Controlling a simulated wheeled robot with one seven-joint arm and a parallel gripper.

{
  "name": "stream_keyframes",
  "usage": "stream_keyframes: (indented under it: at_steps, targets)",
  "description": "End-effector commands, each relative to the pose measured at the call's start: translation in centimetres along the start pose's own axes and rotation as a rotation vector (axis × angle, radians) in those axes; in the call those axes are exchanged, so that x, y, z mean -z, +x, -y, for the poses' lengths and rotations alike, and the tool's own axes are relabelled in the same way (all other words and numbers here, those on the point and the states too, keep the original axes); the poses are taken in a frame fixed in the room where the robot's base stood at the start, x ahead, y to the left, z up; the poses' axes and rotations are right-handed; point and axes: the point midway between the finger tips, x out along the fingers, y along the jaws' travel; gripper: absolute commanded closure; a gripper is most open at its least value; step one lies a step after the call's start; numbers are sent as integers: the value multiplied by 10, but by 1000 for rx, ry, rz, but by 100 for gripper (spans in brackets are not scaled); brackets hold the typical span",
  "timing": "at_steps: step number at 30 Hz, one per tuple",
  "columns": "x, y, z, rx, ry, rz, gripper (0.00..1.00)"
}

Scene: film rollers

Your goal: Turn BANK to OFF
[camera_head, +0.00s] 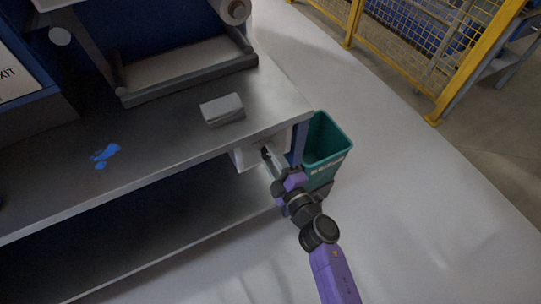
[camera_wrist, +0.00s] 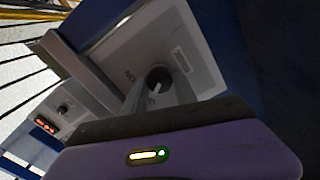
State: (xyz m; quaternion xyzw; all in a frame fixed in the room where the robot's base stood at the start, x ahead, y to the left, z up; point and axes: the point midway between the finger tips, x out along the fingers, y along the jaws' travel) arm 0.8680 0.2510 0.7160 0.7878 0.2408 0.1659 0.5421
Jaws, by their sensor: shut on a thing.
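A pale control box (camera_head: 243,156) hangs under the right end of the steel bench. My gripper (camera_head: 266,154) reaches its front face from below right. In the wrist view the grey panel (camera_wrist: 190,50) carries a round dark knob (camera_wrist: 158,78) with a pale pointer mark. A finger of my gripper lies against the knob, and my gripper appears shut on it.
A second panel with a small knob (camera_wrist: 62,108) and a red-lit display (camera_wrist: 45,124) shows at left in the wrist view. A teal bin (camera_head: 326,151) stands close right of my gripper. A grey block (camera_head: 222,109) lies on the bench (camera_head: 170,135). Open floor lies to the right.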

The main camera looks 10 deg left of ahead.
Motion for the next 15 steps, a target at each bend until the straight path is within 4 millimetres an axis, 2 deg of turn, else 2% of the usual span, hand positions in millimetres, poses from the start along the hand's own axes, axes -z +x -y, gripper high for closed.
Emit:
stream_keyframes:
  at_steps: [11, 12, 15]
  targets:
    - [0, -1, 1, 2, -8, -1, 100]
    - [0, -1, 1, 2, -8, -1, 64]
    - [0, -1, 1, 2, -7, -1, 45]
